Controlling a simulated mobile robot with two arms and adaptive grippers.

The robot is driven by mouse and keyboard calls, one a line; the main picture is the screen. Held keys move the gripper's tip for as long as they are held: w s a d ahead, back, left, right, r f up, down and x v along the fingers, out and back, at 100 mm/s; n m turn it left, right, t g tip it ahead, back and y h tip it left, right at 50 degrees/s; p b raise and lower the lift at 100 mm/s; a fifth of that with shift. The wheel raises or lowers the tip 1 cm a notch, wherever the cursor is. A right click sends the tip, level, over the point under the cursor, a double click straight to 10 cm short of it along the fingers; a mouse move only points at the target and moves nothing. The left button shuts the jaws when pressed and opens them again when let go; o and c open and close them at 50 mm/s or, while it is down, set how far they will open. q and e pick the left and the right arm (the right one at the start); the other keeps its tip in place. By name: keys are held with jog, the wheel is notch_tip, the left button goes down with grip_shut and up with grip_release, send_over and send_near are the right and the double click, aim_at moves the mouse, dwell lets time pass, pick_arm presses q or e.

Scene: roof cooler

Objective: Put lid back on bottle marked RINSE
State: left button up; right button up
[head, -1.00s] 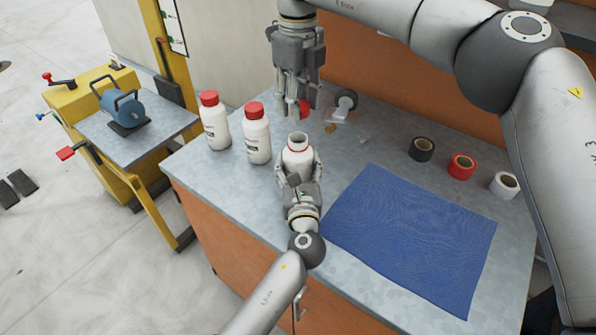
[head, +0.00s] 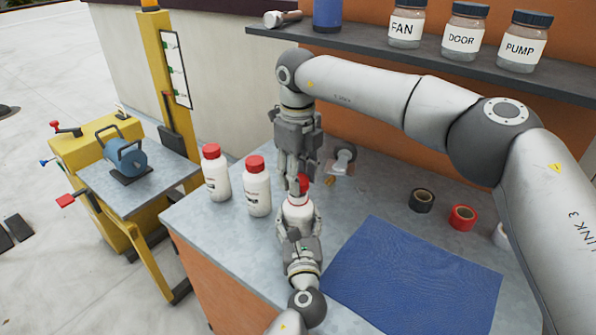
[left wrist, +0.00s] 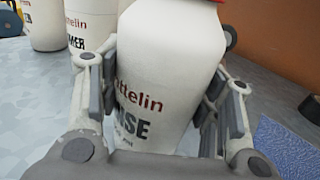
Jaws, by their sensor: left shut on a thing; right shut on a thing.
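The white bottle (head: 298,213) stands upright on the bench between the fingers of my left gripper (head: 298,222), which is shut on it. In the left wrist view the bottle (left wrist: 165,70) has a label with "NSE" readable and some red at its top edge. My right gripper (head: 301,176) comes down from above and is shut on the red lid (head: 304,185). The lid is right over the bottle's mouth, touching it or very close. The fingers partly hide the lid, so I cannot tell whether it is seated.
Two white bottles with red lids, one on the far left (head: 216,178) and one nearer (head: 257,190), stand left of the held bottle. A blue mat (head: 410,275) lies at right. Black tape (head: 422,200) and red tape (head: 463,217) sit behind it. A shelf (head: 400,55) with labelled jars runs above.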

dwell(0.3)
jog(key=shift+f, duration=0.85)
jog(key=shift+f, duration=0.55)
